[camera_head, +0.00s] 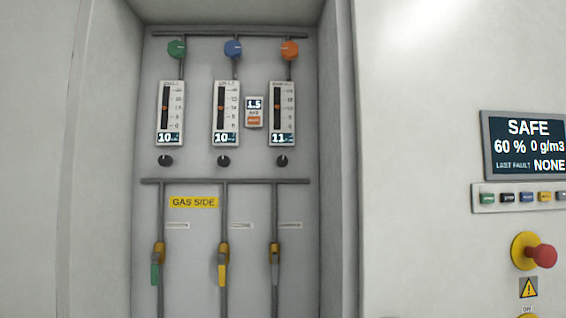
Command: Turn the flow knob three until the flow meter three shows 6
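Three flow meters hang side by side on the grey recessed panel. Neither of my grippers shows in the head view.
Green, blue and orange round valves top the pipes, the orange one (290,49) at right. Lever valves hang below the yellow GAS SIDE label (193,202). The recess side wall (338,160) stands right of the meters. A SAFE screen (523,145) and red emergency button (544,256) are at far right.

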